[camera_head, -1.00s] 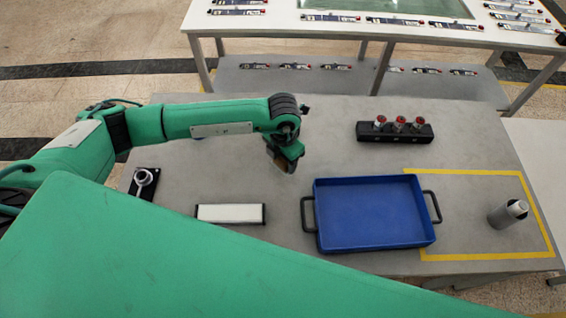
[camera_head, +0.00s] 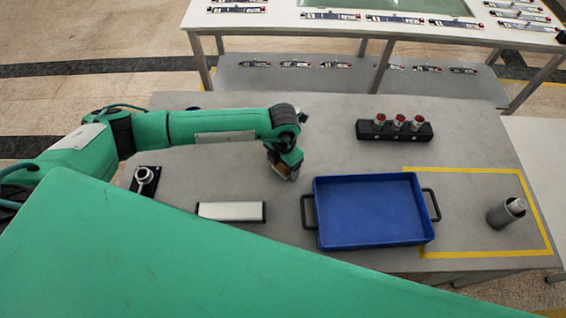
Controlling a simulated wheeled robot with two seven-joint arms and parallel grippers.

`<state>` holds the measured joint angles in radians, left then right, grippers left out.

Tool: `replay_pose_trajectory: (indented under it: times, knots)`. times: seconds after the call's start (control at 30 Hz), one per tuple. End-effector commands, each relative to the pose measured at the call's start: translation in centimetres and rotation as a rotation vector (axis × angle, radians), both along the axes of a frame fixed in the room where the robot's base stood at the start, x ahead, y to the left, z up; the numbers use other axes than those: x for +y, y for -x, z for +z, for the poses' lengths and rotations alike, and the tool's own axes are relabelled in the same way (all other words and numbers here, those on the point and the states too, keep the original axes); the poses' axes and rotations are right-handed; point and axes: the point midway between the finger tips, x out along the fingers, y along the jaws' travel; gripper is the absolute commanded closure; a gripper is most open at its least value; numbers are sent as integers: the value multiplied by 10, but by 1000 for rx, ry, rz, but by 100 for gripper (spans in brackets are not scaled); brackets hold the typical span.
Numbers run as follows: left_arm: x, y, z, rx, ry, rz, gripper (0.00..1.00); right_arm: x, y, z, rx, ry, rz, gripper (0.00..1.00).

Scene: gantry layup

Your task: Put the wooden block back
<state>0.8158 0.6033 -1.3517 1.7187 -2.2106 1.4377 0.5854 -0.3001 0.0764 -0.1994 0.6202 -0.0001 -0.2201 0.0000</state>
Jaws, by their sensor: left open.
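My left gripper (camera_head: 285,174) is open above the grey table, just left of the blue tray and pointing down. A small brown patch shows at its fingers. I cannot tell whether this is the wooden block or part of the gripper. No other wooden block can be made out on the table. My right gripper is out of view.
The empty blue tray (camera_head: 368,241) has black handles. A white bar with dark ends (camera_head: 231,211) lies left of it. A black rack (camera_head: 394,132) with red-topped pieces stands behind. A grey cylinder (camera_head: 506,213) stands inside yellow tape. A black-based fitting (camera_head: 145,181) sits left.

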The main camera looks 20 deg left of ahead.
Motion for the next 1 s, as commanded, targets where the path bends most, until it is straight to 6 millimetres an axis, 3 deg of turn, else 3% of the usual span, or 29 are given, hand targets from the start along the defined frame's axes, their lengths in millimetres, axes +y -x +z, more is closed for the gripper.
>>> replay_pose_trajectory:
  times: [0.17,0.5,0.7,1.0]
  knots:
    - [0,-1,10,-3,2,-1,22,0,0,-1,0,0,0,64]
    - [-1,-1,80,-5,1,-2,22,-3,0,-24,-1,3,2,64]
    - [0,-1,112,-2,0,0,22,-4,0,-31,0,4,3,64]
    - [0,0,124,0,-1,0,22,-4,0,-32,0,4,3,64]
